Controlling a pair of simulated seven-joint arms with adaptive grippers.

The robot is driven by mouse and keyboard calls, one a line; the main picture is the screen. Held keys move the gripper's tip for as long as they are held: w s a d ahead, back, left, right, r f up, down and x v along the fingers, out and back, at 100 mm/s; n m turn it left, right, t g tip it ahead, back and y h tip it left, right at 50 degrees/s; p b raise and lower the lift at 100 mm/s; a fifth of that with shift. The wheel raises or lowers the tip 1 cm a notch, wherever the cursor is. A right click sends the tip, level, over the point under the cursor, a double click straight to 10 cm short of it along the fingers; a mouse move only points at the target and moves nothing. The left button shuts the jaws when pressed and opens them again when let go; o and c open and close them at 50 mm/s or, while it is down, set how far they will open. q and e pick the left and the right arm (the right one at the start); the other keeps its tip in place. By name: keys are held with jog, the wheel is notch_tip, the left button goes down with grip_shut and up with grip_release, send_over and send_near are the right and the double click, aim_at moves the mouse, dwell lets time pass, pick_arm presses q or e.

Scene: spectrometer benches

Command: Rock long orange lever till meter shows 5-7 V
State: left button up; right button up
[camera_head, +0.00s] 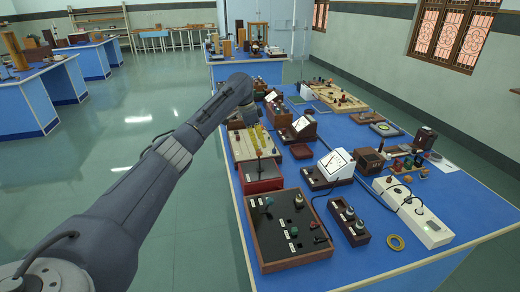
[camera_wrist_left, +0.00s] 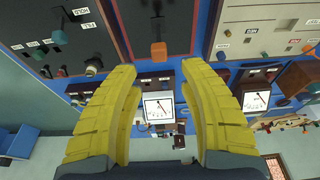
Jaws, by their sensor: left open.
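The orange lever (camera_wrist_left: 158,50) stands up from a dark panel in the left wrist view, its orange end beyond the gap between my fingers. A white-faced meter (camera_wrist_left: 158,107) shows between the fingers; in the head view a white meter (camera_head: 336,162) stands right of the red-sided box (camera_head: 262,185). Its scale is too small to read. My left gripper (camera_head: 255,136) has yellow fingers pointing down over the bench near the cream board. In the left wrist view the left gripper (camera_wrist_left: 166,75) is open, with nothing between its fingertips. My right gripper is not seen.
A dark panel box with knobs (camera_head: 290,232) lies at the near left of the blue bench (camera_head: 400,265). A second meter (camera_head: 302,124) stands farther back. A white power strip (camera_head: 425,222) and several small instruments crowd the right side.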

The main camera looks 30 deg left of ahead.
aim_at(258, 151)
pick_arm(q)
jog(key=v, duration=0.6)
jog(key=shift+r, duration=0.3)
jog(key=shift+s, duration=0.1)
dwell(1.4)
jog(key=s+a+f+n+h, duration=0.1)
jog(key=s+a+f, duration=0.25)
jog(key=f, duration=0.25)
jog(key=s+a+f+h, duration=0.1)
jog(key=s+a+f, duration=0.1)
jog(key=s+f, duration=0.35)
jog(key=s+a+f+n+h, duration=0.1)
jog(key=s+a+f+h, duration=0.15)
jog(key=f, duration=0.45)
notch_tip(258, 151, up, 3)
jog(key=s+a+t+h, duration=0.2)
jog(key=t, duration=0.1)
jog(key=w+r+m+t+h, duration=0.15)
jog(key=w+r+t, duration=0.25)
jog(key=r, duration=0.6)
jog(key=shift+m, duration=0.25)
jog(key=x, duration=1.7)
jog(key=shift+w+a+r, duration=0.15)
jog(key=shift+w, duration=0.15)
